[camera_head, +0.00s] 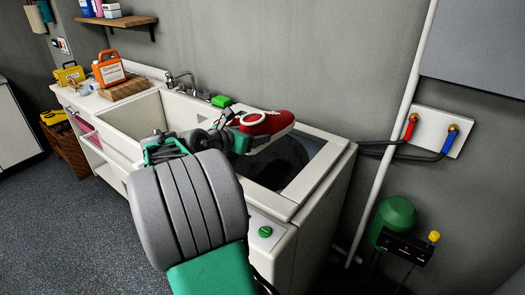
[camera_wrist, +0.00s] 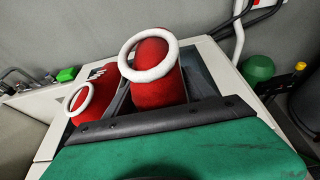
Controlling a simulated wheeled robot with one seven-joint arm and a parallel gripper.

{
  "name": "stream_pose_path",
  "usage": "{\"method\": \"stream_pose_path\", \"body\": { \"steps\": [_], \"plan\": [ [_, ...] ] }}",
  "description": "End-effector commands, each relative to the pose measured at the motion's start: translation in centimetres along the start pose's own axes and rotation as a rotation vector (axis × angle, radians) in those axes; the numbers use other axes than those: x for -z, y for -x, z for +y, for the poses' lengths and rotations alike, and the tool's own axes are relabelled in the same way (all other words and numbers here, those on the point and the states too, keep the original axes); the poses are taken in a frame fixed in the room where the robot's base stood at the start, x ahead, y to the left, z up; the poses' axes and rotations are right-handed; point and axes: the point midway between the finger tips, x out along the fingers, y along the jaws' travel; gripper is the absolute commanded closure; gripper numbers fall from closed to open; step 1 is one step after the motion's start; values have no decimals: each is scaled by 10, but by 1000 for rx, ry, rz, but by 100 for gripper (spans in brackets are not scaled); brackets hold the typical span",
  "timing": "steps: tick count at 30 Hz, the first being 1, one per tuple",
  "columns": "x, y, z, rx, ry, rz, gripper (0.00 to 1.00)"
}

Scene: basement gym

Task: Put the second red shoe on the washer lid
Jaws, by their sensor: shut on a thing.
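A red shoe (camera_head: 267,123) with a white ring-shaped collar is held by my gripper (camera_head: 243,141) over the washer top. In the wrist view the held shoe (camera_wrist: 153,82) is between the two dark fingers of my gripper (camera_wrist: 150,98), which is shut on it. The other red shoe (camera_wrist: 87,105), also with a white collar, is just left of it, partly hidden by the gripper. The washer (camera_head: 318,180) has a lid with a dark window (camera_head: 282,163), partly covered by my arm and the shoe. Whether the held shoe touches the lid I cannot tell.
A sink basin (camera_head: 150,115) with a tap (camera_head: 180,80) adjoins the washer on the left. A green block (camera_head: 221,101) lies on the back ledge. An orange jug (camera_head: 108,69) stands on the counter. A pipe (camera_head: 388,130) runs up the wall on the right.

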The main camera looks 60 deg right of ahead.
Motion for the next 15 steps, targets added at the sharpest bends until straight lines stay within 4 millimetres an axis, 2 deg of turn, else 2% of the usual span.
{"method": "stream_pose_path", "body": {
  "steps": [1, 6, 15],
  "plan": [
    [3, -12, -2, 5, 1, -1, 89],
    [22, -44, -1, 2, 1, -1, 89],
    [43, -74, 0, 0, 2, 0, 89]
  ]
}}
